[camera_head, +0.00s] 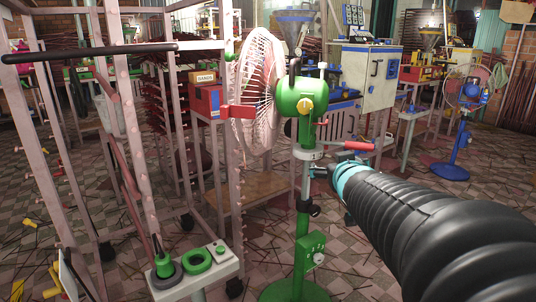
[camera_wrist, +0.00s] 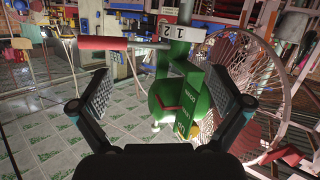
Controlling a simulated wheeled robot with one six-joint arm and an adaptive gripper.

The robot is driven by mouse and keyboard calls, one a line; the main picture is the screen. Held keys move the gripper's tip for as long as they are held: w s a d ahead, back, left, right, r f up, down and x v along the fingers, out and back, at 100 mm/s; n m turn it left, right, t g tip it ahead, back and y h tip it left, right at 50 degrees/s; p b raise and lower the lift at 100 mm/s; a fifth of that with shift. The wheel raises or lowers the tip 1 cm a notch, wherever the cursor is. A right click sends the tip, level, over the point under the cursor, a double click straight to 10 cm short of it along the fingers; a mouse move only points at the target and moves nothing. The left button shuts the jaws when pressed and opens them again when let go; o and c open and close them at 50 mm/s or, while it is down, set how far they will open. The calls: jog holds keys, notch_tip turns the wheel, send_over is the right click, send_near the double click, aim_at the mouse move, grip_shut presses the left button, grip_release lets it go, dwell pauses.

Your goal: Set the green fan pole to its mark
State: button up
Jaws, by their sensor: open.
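The green fan (camera_head: 300,97) with a pink cage stands upright in the head view, on a green pole (camera_head: 303,222). A pale collar (camera_head: 308,152) surrounds the pole below the motor, with a red-gripped lever (camera_head: 358,145) sticking out right. In the wrist view, the collar (camera_wrist: 182,32) shows the digits 1 and 2, and the red grip (camera_wrist: 103,43) lies ahead of the left finger. My gripper (camera_head: 320,172) is beside the pole, just below the lever. Its open, empty fingers (camera_wrist: 160,98) show in the wrist view. I cannot tell whether it touches the pole.
A pale pedestal with a green button and ring (camera_head: 197,261) stands front left. Pink rack frames (camera_head: 112,100) fill the left. A blue fan (camera_head: 455,140) stands at far right. Thin sticks lie scattered on the tiled floor, with some open floor at right.

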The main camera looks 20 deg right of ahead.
aim_at(311, 152)
jog(key=w+d+f+n+t+y+b, duration=0.2)
jog(key=w+d+f+n+t+y, duration=0.3)
jog(key=y, duration=0.6)
jog(key=w+a, duration=0.1)
jog(key=w, duration=0.2)
jog(key=w+a+r+g, duration=0.1)
jog(key=w, duration=0.3)
jog(key=w+a+g, duration=0.1)
jog(key=w, duration=0.3)
jog(key=shift+w+a+r+n, duration=0.15)
jog(key=shift+a+r+n, duration=0.05)
jog(key=shift+a+n, duration=0.15)
jog(key=c, duration=1.4)
notch_tip(311, 152, down, 13)
jog(key=b, duration=0.5)
jog(key=shift+r, duration=0.1)
jog(key=shift+g, duration=0.3)
jog(key=o, duration=1.4)
